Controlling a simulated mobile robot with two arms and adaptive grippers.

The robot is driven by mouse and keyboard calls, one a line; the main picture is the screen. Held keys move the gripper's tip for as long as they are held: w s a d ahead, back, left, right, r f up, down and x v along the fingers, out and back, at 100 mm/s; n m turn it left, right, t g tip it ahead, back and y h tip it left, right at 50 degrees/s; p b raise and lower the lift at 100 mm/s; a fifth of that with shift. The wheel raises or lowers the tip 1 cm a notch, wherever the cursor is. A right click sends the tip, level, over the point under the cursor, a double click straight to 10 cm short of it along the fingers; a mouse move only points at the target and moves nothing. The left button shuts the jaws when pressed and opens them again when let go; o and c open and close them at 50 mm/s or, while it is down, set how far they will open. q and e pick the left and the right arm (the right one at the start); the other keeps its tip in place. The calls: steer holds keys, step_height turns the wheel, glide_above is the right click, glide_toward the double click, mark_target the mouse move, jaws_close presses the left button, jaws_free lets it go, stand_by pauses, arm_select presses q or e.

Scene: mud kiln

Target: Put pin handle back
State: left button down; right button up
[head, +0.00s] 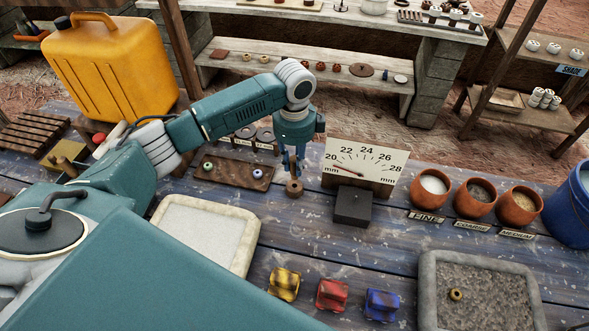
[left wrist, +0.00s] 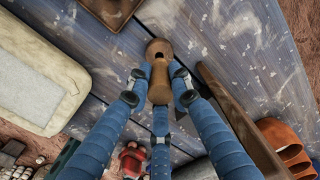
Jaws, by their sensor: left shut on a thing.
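My left gripper (head: 293,172) points down over the blue plank table (head: 310,240), just left of the dial board. It is shut on a small brown wooden piece, which looks like the pin handle (head: 294,188). In the left wrist view the handle (left wrist: 158,72) is between the blue fingers (left wrist: 159,88), and a dark hole shows in its end. I cannot tell whether the handle touches the table. A low wooden board (head: 234,174) with two small ring-like pieces lies to the left of the gripper. My right gripper is not in view.
The dial board (head: 366,160) and a black block (head: 353,206) stand close on the right. A pale tray (head: 205,232) lies at front left.

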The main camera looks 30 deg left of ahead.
mark_target(294, 172)
arm_select(q)
step_height(294, 172, down, 3)
steer(key=shift+s+r, duration=0.1)
steer(key=shift+r, duration=0.05)
steer(key=shift+f, duration=0.5)
steer(key=shift+f, duration=0.15)
steer(key=c, duration=1.6)
jaws_free()
steer(key=shift+o, duration=0.2)
step_height(294, 172, up, 11)
steer(key=shift+r+b, duration=0.1)
steer(key=shift+b, duration=0.7)
steer(key=shift+r, duration=0.65)
